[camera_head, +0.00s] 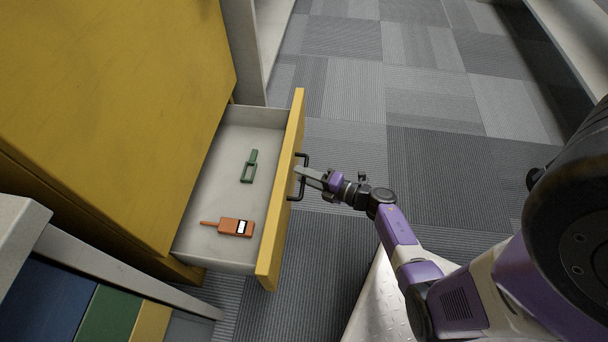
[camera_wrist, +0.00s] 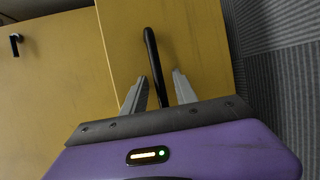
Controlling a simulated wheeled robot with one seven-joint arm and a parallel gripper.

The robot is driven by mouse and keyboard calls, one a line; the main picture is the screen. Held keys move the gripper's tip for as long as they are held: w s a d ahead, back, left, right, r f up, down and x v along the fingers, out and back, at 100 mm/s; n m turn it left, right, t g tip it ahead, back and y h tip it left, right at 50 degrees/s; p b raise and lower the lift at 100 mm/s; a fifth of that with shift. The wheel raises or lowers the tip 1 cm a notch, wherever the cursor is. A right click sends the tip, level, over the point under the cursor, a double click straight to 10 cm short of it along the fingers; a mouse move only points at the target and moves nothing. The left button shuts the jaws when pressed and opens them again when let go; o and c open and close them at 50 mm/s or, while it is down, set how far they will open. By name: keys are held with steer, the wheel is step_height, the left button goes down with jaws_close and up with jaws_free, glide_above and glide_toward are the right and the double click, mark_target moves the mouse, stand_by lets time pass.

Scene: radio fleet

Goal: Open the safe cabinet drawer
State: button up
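The yellow safe cabinet (camera_head: 120,90) stands at the left in the head view. Its drawer (camera_head: 222,135) is pulled out, showing a pale interior. The drawer front (camera_head: 281,195) carries a black bar handle (camera_head: 303,160). My gripper (camera_head: 303,174) is at the handle. In the wrist view the handle (camera_wrist: 152,60) runs down between the two grey fingers (camera_wrist: 158,92). The fingers stand apart with gaps on both sides of the bar. Inside the drawer lie an orange radio (camera_head: 235,227) and a green radio-shaped frame (camera_head: 250,167).
A light shelf unit with blue, green and yellow panels (camera_head: 105,320) stands at the lower left, close to the drawer. Grey carpet (camera_head: 350,130) is open beyond the drawer front. Another black handle (camera_wrist: 15,44) shows on the cabinet in the wrist view.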

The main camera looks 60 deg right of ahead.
steer(key=s+r+p, duration=0.1)
steer(key=s, duration=0.6)
steer(key=shift+s+a+r+p, duration=0.2)
steer(key=shift+p, duration=0.15)
steer(key=shift+d, duration=0.1)
